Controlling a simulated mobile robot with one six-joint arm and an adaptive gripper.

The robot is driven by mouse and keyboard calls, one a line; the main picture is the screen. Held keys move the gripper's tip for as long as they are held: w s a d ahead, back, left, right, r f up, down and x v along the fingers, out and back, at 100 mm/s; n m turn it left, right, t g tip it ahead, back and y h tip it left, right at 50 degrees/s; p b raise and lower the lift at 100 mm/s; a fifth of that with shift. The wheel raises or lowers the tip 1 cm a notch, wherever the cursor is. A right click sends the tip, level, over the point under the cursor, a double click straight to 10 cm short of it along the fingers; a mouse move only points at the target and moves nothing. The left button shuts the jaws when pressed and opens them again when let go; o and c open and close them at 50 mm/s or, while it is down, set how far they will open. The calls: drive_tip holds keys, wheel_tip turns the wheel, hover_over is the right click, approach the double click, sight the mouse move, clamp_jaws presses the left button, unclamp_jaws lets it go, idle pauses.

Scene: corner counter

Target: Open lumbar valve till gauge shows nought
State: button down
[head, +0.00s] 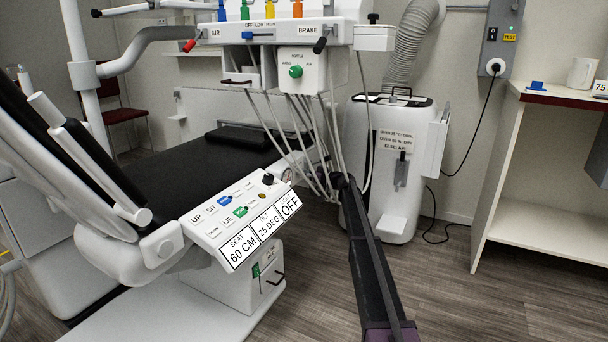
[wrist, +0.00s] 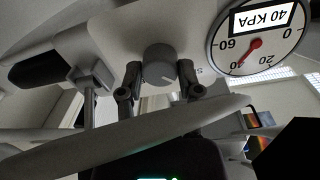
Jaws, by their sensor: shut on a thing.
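In the wrist view, a round white gauge (wrist: 256,42) hangs at the upper right, seen upside down. Its red needle points at about 40, and its plate (wrist: 262,17) reads 40 KPA. A grey round knob (wrist: 160,62), which appears to be the lumbar valve, sits left of the gauge on a pale panel. A light mark on it points to the lower right. My gripper (wrist: 161,76) has one finger on each side of the knob and is shut on it.
In the head view, a chair control panel (head: 240,222) reads SEAT 60 CM, TILT 25 DEG and OFF. Hoses (head: 290,135) hang from the instrument unit (head: 265,33) close to my arm. Floor at the lower right is clear.

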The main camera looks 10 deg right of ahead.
drive_tip(key=shift+m, duration=0.3)
drive_tip(key=shift+w+d+m+g+p, duration=0.1)
drive_tip(key=shift+m+g+p, duration=0.05)
drive_tip(key=shift+m, duration=4.1)
drive_tip(key=shift+w+m+g+p, duration=0.1)
drive_tip(key=shift+m+g+p, duration=0.05)
drive_tip(key=shift+m, duration=4.1)
drive_tip(key=shift+c, duration=1.3)
unclamp_jaws()
drive_tip(key=shift+s, duration=0.1)
